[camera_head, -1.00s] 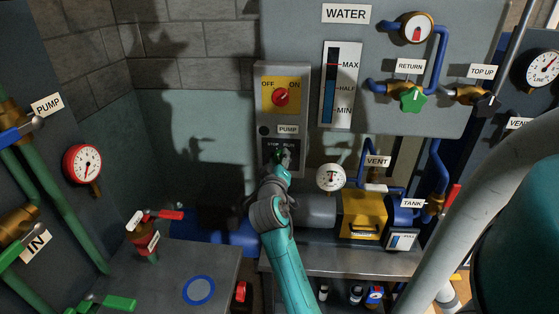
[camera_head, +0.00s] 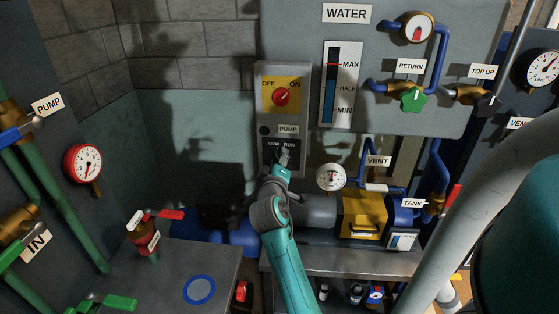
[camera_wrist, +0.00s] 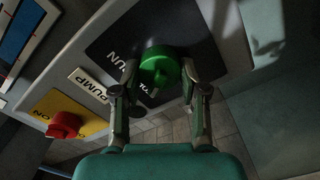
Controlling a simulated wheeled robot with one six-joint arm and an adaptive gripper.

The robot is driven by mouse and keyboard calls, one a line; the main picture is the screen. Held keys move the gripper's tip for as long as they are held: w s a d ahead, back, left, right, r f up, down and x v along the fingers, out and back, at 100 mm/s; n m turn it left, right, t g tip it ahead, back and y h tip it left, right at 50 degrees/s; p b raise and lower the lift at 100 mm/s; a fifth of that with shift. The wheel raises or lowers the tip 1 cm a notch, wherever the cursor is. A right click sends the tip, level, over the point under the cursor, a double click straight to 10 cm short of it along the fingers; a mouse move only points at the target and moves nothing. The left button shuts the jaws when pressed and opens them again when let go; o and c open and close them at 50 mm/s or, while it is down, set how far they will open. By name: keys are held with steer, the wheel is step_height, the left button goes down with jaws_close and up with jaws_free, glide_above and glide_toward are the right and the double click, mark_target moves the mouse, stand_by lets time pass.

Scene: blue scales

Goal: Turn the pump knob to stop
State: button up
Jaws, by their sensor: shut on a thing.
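The pump knob (camera_wrist: 160,68) is green and round, on a black plate (camera_wrist: 108,40) in the wrist view. RUN reads upside down beside it; the other word is mostly covered. My gripper (camera_wrist: 159,78) has one finger on each side of the knob and is shut on it. A pale mark shows on the knob's lower edge, but I cannot tell which word it points to. In the head view my gripper (camera_head: 281,160) is in front of the grey pump box (camera_head: 302,94), below the PUMP label (camera_head: 288,129). It hides the knob there.
A red OFF/ON switch (camera_head: 281,97) on a yellow plate is above the knob, set on the same box. A white dial gauge (camera_head: 331,177) and the yellow block (camera_head: 363,213) are to the right of my arm. The wall left of the box is clear.

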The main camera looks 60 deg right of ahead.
steer(key=o, duration=1.1)
steer(key=shift+o, duration=0.2)
steer(key=v, duration=1.2)
steer(key=shift+a+f, duration=0.1)
steer(key=shift+f, duration=0.1)
